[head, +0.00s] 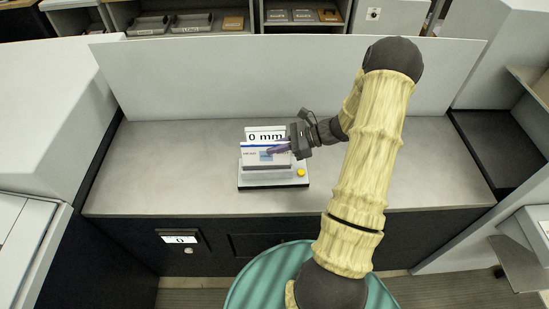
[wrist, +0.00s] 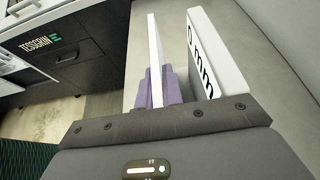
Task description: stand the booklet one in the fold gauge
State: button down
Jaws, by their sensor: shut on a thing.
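The booklet is a thin white upright panel with a blue patch; in the head view the booklet (head: 252,160) stands in front of the "0 mm" sign. My gripper (head: 275,149) reaches in from the right, its purple fingers shut on the booklet. In the wrist view the booklet (wrist: 154,45) is edge-on between the purple fingers of my gripper (wrist: 157,88). The fold gauge (head: 272,183) has a pale base with dark edges, a yellow button and the "0 mm" sign, which also shows in the wrist view (wrist: 213,60). Whether the booklet's lower edge touches the gauge is unclear.
The grey worktop (head: 160,165) is clear on both sides of the gauge. A pale upright panel (head: 210,75) closes off the back. Shelves with trays (head: 192,22) stand behind it. A teal round surface (head: 260,280) is at the front, below the worktop.

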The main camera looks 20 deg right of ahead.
aim_at(276, 164)
jog(key=shift+f, duration=0.55)
jog(key=shift+f+p, duration=0.65)
jog(key=shift+f, duration=1.45)
jog(key=shift+f, duration=0.1)
jog(key=shift+f, duration=0.1)
jog(key=c, duration=1.5)
grip_release()
jog(key=shift+c, duration=0.2)
